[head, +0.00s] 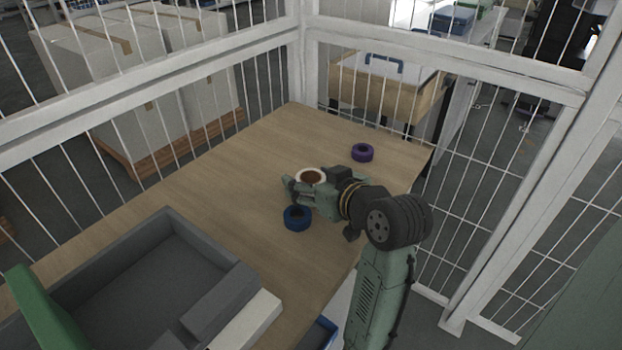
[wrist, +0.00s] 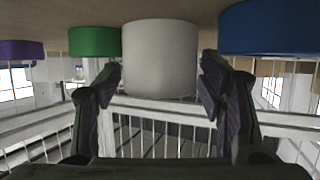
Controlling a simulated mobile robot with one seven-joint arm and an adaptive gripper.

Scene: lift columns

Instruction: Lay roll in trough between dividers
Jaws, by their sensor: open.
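A white roll (head: 311,175) stands on the wooden table. It also fills the middle of the wrist view (wrist: 160,58). My gripper (head: 303,187) is open at the white roll, and in the wrist view its fingers (wrist: 160,88) lie to either side of it. I cannot tell whether they touch it. A blue roll (head: 297,218) stands close by, nearer the robot. A purple roll (head: 362,152) stands farther back. A green roll (wrist: 95,41) shows in the wrist view only. The grey trough (head: 150,290) is at lower left; its inner dividers are not clear.
A green upright piece (head: 45,315) stands at the trough's left and a white block (head: 247,322) along its right side. The table (head: 200,185) is bare between trough and rolls. White barred fencing (head: 300,60) encloses the far sides.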

